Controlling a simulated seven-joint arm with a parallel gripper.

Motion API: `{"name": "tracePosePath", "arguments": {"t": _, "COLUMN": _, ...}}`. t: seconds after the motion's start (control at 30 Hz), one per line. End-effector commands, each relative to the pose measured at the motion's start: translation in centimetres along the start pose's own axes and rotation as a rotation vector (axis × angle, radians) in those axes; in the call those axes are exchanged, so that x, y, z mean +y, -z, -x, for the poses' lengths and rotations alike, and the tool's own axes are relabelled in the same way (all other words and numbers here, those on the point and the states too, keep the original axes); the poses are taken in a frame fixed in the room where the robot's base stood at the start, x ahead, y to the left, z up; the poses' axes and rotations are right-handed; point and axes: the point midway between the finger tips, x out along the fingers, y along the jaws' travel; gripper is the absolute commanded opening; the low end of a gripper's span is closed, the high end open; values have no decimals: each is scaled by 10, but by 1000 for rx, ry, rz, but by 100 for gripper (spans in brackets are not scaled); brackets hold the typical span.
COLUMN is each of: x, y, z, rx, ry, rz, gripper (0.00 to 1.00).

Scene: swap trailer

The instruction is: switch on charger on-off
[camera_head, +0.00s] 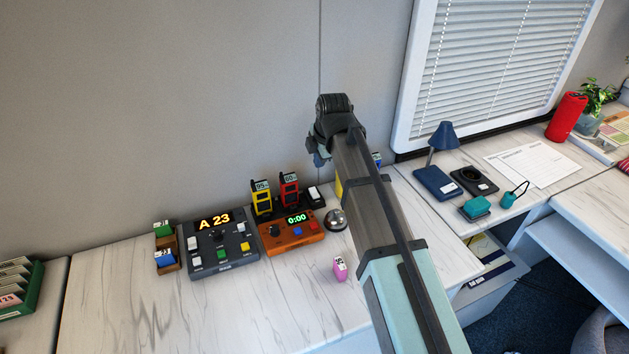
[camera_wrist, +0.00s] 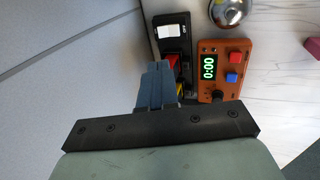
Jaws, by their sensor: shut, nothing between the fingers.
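The charger (camera_head: 311,205) is a black base at the wall side of the white marble-look desk. A yellow handset (camera_head: 262,197) and a red handset (camera_head: 289,190) stand in it. Its white rocker switch (camera_head: 314,192) is at the right end; in the wrist view the switch (camera_wrist: 168,31) has the word OFF beside it. My gripper (camera_wrist: 154,72) is shut and empty, its blue-grey fingers beside the red handset (camera_wrist: 172,63) and apart from the switch. In the head view my gripper (camera_head: 319,158) is mostly hidden behind my arm, above and behind the charger.
An orange timer (camera_head: 290,232) reading 0:00 stands in front of the charger. A silver bell (camera_head: 336,219) is to its right and a dark A 23 console (camera_head: 217,243) to its left. A pink tag (camera_head: 340,268) stands on clear desk in front. The wall is close behind.

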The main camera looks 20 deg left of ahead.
Motion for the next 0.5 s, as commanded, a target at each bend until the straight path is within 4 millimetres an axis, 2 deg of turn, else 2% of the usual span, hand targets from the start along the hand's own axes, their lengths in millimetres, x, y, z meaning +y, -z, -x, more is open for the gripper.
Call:
{"name": "tracePosePath", "arguments": {"t": 0.23, "x": 0, "y": 0, "z": -12, "rx": 0, "ry": 1, "rz": 0, "gripper": 0}}
{"name": "tracePosePath", "arguments": {"t": 0.5, "x": 0, "y": 0, "z": -52, "rx": 1, "ry": 2, "rz": 0, "gripper": 0}}
